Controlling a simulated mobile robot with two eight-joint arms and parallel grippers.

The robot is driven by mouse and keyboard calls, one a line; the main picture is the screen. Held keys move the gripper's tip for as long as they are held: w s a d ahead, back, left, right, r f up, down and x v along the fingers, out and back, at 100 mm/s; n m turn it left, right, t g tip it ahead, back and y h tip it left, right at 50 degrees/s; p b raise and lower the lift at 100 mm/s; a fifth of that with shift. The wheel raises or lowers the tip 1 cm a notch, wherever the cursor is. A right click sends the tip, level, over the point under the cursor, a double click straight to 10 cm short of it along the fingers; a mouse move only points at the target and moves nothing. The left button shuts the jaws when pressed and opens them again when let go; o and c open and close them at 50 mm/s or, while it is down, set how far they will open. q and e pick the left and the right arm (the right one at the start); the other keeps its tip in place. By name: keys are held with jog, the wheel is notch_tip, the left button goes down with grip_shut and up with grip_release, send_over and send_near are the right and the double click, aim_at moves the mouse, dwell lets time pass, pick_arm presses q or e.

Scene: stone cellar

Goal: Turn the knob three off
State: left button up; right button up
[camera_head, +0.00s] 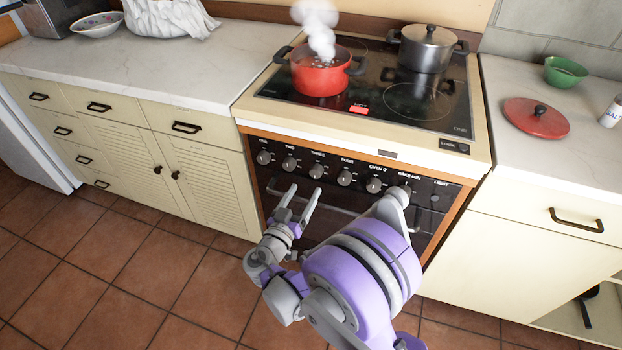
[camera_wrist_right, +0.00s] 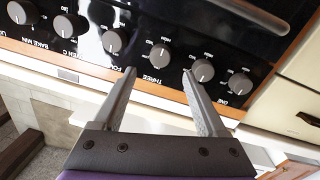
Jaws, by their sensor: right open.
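The knob labelled three (camera_head: 317,171) is a round grey knob in the row on the stove's black front panel. It also shows in the right wrist view (camera_wrist_right: 160,56), where the panel's lettering appears upside down. My right gripper (camera_head: 305,190) is open and empty in front of the panel. In the right wrist view its fingertips (camera_wrist_right: 158,72) lie either side of knob three in the picture, seemingly short of it. Knob two (camera_wrist_right: 203,70) is beyond the right finger and knob four (camera_wrist_right: 115,41) beyond the left. My left gripper is not in view.
A steaming red pot (camera_head: 320,76) stands on the glass cooktop beside a lit HOT mark (camera_head: 359,109). A grey lidded pot (camera_head: 427,48) stands at the back right. The oven handle (camera_head: 330,208) runs below the knobs. A red lid (camera_head: 536,118) and green bowl (camera_head: 565,72) are on the right counter.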

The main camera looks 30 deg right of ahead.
aim_at(314, 174)
jog(key=x, duration=0.6)
jog(key=shift+w+d, duration=0.25)
jog(key=shift+d, duration=0.05)
grip_shut()
